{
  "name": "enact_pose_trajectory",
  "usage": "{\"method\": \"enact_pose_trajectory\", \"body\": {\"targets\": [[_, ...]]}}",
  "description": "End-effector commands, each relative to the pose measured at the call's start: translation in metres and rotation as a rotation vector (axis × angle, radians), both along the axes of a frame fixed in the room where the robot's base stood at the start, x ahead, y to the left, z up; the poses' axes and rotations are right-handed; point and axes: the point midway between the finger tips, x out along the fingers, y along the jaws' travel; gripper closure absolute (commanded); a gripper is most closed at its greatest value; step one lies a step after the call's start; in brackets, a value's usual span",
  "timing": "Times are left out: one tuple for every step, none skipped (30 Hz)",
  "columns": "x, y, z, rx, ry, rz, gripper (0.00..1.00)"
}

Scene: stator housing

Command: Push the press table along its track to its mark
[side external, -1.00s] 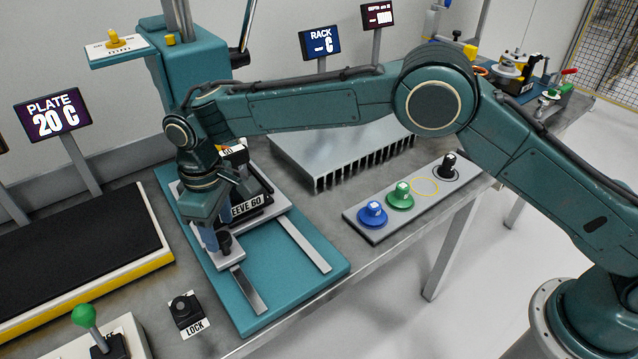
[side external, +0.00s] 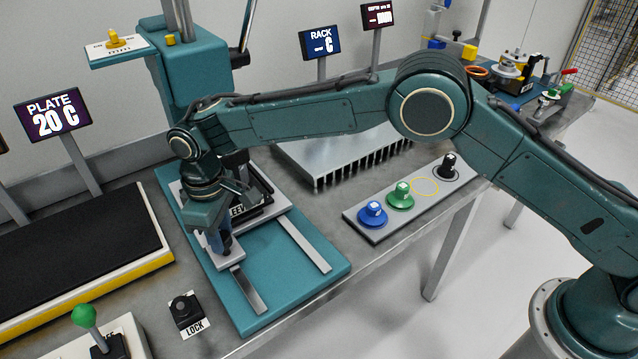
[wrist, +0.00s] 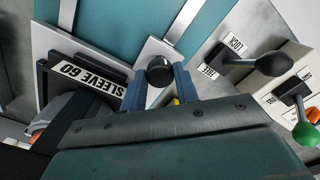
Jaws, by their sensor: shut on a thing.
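The press table (side external: 275,208) is a pale plate on the teal press base (side external: 310,280), sitting across two metal rails (side external: 303,246). It carries a black holder labelled SLEEVE 60 (wrist: 88,76). A round black knob (wrist: 160,70) stands on the plate's front arm. My gripper (side external: 222,243) points down at this knob. In the wrist view its blue fingers (wrist: 158,88) lie on both sides of the knob, shut on it. My wrist hides part of the holder and plate in the side view. I cannot make out the table's mark.
The press column (side external: 190,75) rises behind the table. A lock switch (side external: 184,310) and a green-knobbed lever (side external: 84,316) stand at the front left. A black-topped plate (side external: 75,245) lies left, a finned rack (side external: 340,150) right. The rails' front ends are clear.

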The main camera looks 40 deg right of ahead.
Motion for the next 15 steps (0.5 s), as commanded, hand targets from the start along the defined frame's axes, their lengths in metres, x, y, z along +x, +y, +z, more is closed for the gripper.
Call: {"method": "enact_pose_trajectory", "body": {"targets": [[0.000, 0.000, 0.000, 0.000, 0.000, 0.000, 1.00], [-0.001, 0.000, 0.001, 0.000, 0.000, 0.000, 1.00], [-0.002, 0.000, 0.001, 0.000, 0.000, 0.000, 1.00], [-0.002, 0.000, 0.001, 0.000, 0.000, 0.000, 1.00], [-0.003, 0.000, 0.001, 0.000, 0.000, 0.001, 1.00], [-0.005, 0.000, 0.001, 0.000, 0.000, 0.001, 1.00], [-0.006, 0.000, 0.001, 0.000, 0.000, 0.001, 1.00], [-0.008, 0.000, 0.001, 0.000, 0.000, 0.001, 1.00], [-0.010, 0.000, 0.000, -0.001, 0.001, 0.002, 1.00], [-0.013, 0.000, 0.001, -0.001, 0.001, 0.002, 1.00], [-0.015, 0.000, 0.001, -0.001, 0.001, 0.002, 1.00], [-0.018, 0.000, 0.001, -0.001, 0.001, 0.002, 1.00], [-0.021, 0.000, 0.001, -0.001, 0.001, 0.002, 1.00], [-0.024, 0.000, 0.001, -0.002, 0.002, 0.002, 1.00], [-0.028, 0.000, 0.001, -0.001, 0.001, 0.002, 1.00]]}}
